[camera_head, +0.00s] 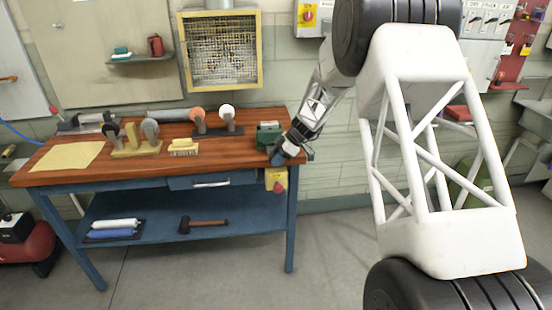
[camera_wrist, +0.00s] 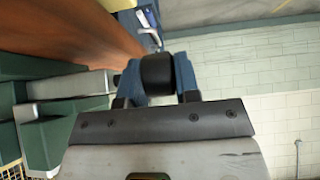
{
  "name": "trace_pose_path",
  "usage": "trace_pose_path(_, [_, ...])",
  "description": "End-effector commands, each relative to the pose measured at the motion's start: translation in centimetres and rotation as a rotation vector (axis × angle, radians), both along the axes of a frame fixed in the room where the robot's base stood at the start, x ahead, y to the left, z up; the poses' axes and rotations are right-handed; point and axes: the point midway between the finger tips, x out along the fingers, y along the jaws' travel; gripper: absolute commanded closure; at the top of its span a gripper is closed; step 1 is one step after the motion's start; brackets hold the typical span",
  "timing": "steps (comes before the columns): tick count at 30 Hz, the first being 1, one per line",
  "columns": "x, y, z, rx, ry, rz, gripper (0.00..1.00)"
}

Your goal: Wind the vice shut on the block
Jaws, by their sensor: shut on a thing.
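The green vice (camera_head: 268,132) stands at the right end of the wooden bench top. In the wrist view its green body (camera_wrist: 52,145) fills the left side, with a grey shaft (camera_wrist: 72,85) reaching toward my fingers. My gripper (camera_head: 281,155) is at the vice's front, by the bench's right edge. In the wrist view its blue fingers are shut on a black handle knob (camera_wrist: 157,75), one finger on each side. The block cannot be made out in either view, and the gap between the jaws is not clear.
The workbench (camera_head: 225,160) has a blue frame and drawer. A brush (camera_head: 184,147), several round-headed tools and a yellow sheet (camera_head: 66,157) lie left of the vice. A red-and-yellow switch box (camera_head: 276,181) hangs just below my gripper.

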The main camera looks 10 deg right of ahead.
Motion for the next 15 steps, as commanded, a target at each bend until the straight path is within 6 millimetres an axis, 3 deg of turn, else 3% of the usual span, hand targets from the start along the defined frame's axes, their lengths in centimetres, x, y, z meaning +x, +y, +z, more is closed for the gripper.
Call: trace_pose_path(15, [0.05,-0.13,-0.16,0.172,-0.001,0.000,0.94])
